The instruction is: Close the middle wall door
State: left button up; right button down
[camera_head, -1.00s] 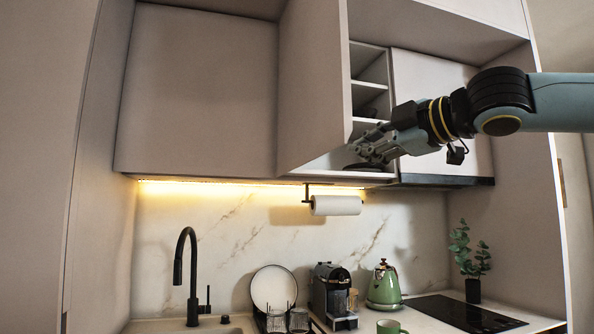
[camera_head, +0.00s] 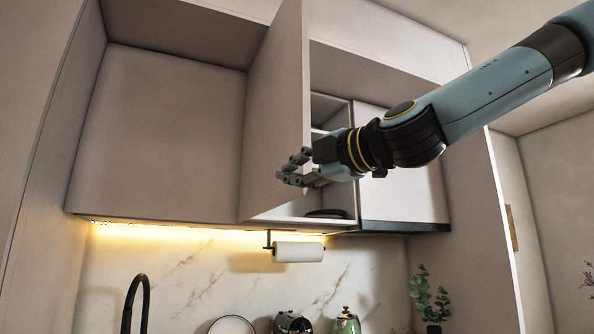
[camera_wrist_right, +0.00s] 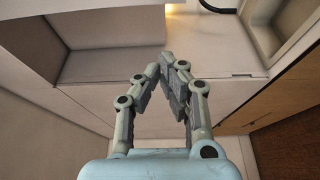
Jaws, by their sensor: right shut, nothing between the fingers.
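The middle wall door (camera_head: 272,120) stands wide open in the head view, jutting out toward me from the wall cabinet. Its broad face is turned left. My right gripper (camera_head: 283,178) is shut and empty. Its fingers overlap the lower part of the door's free edge in the picture; I cannot tell whether they touch it. Right of the door, open shelves (camera_head: 328,112) show, with a dark plate (camera_head: 327,213) on the cabinet floor. In the right wrist view the shut fingers (camera_wrist_right: 163,72) point up past pale cabinet surfaces. My left gripper is not in view.
A closed door (camera_head: 410,190) hangs right of the shelves, behind my right arm. A paper towel roll (camera_head: 298,252) hangs under the cabinet. Below stand a black faucet (camera_head: 137,300), a green kettle (camera_head: 346,324) and a plant (camera_head: 428,295). The space left of the open door is free.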

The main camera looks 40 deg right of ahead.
jog(key=shift+w+d+p, duration=1.6)
jog(key=shift+w+p, duration=0.15)
jog(key=shift+w, duration=0.1)
